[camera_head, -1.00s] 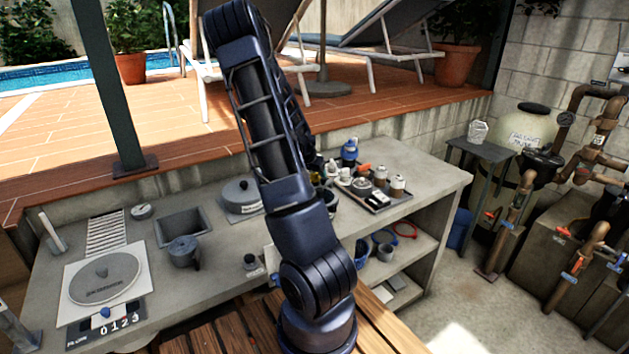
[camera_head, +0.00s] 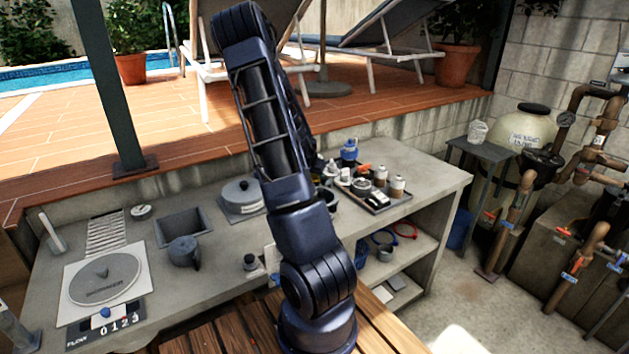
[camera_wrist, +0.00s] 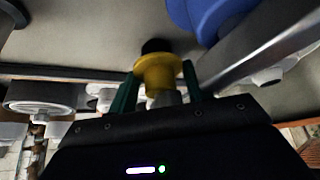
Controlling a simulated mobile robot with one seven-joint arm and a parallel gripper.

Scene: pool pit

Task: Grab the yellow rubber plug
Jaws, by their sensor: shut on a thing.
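The yellow rubber plug (camera_wrist: 160,72) is in the middle of the wrist view. It has a wide flange, with a dark part (camera_wrist: 157,46) beyond it. My gripper (camera_wrist: 160,80) has its two green fingers on either side of the plug and is shut on it. In the head view my arm hides the gripper and the plug, so the plug's height above the bench cannot be told there.
A tray (camera_head: 404,203) with small bottles and a blue bottle (camera_head: 349,150) stand at the bench's right end. A grey pot (camera_head: 184,252), a basin (camera_head: 162,240) and a round lid (camera_head: 105,278) are on the left. Bare bench (camera_head: 215,285) lies at front.

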